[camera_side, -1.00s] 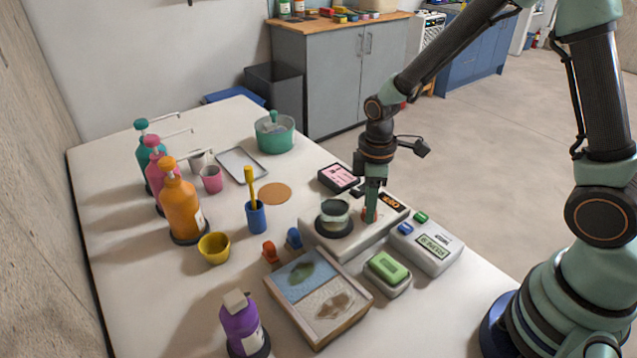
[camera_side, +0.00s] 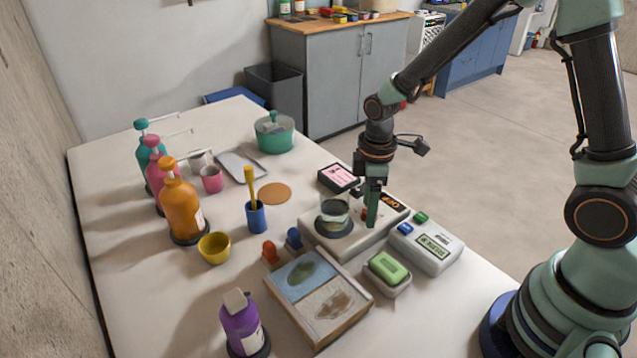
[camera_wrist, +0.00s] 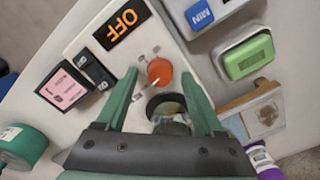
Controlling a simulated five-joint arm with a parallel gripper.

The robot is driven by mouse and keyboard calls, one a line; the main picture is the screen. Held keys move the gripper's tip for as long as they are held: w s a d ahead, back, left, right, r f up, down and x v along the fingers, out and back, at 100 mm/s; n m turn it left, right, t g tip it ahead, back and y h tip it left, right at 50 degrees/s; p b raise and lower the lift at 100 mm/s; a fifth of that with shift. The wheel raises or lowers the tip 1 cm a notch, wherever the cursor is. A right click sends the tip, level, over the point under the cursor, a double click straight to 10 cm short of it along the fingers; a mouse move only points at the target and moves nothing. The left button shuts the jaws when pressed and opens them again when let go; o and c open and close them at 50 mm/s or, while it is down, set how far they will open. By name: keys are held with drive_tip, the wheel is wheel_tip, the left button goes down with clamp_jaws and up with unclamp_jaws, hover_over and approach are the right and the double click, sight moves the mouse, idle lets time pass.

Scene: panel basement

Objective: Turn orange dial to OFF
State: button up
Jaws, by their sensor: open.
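The orange dial (camera_wrist: 159,71) sits on top of a pale hot plate (camera_side: 314,232). A short white mark shows at its lower left in the wrist view, with small marks around it. The dark OFF sign (camera_wrist: 122,24) with orange letters is on the same unit, and it also shows in the side view (camera_side: 391,202). My gripper (camera_wrist: 160,76) is open, with one green finger on each side of the dial and gaps visible. In the side view a finger hides most of the dial. Contact cannot be told.
A glass beaker (camera_side: 334,211) stands on the hot plate's round top, close beside my fingers. A grey timer box (camera_side: 436,254), a green block in a dish (camera_side: 388,268) and a pink-labelled box (camera_side: 339,178) stand close around. A picture tray (camera_side: 355,318) lies in front.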

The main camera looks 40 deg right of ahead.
wheel_tip(320, 180, up, 12)
idle(0.5)
drive_tip(key=s+d+r+m+t, duration=0.2)
drive_tip(key=s+r+m+t, duration=0.3)
drive_tip(key=s+r+m, duration=0.3)
drive_tip(key=shift+d+m+t, duration=0.3)
drive_tip(key=shift+m, duration=0.7)
drive_tip(key=shift+r, duration=0.1)
